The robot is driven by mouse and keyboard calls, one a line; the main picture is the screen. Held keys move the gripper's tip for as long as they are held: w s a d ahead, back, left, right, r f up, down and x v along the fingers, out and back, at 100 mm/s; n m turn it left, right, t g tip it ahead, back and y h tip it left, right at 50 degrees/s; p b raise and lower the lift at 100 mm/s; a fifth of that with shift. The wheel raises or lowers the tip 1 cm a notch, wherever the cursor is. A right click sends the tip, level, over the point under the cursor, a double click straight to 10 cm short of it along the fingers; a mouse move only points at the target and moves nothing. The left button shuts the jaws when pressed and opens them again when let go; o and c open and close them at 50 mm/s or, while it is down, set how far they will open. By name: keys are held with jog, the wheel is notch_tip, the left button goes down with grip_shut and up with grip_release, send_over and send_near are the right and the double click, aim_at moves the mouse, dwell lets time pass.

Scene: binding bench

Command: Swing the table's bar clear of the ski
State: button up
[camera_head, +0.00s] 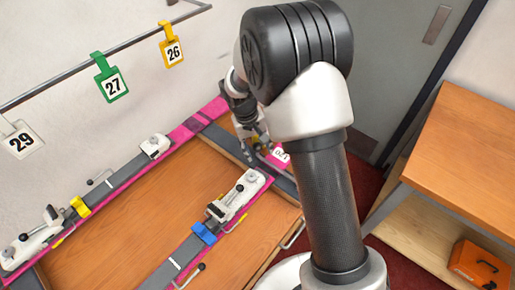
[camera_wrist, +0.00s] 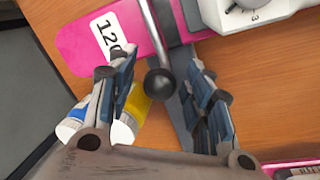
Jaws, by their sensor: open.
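The metal bar (camera_wrist: 151,36) ends in a black ball knob (camera_wrist: 160,83) and lies across the pink ski (camera_wrist: 82,52), which carries a white label reading 120. My gripper (camera_wrist: 160,58) is open, with one finger on each side of the bar and knob; I cannot tell whether either finger touches them. In the head view my gripper (camera_head: 257,138) is at the far end of the work table (camera_head: 135,215), by the labelled pink ski end (camera_head: 284,158). The bar is too small there to make out clearly, and my arm covers part of that area.
A grey strip (camera_wrist: 184,105) runs behind the knob. A yellow piece (camera_wrist: 137,100) shows beside the left finger. Two long pink skis with bindings (camera_head: 235,195) lie along the table. Tags (camera_head: 112,87) hang from a wall rail. A wooden bench (camera_head: 470,150) with an orange box (camera_head: 480,265) stands right.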

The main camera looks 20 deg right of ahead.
jog(key=shift+c, duration=0.2)
grip_shut()
dwell(0.5)
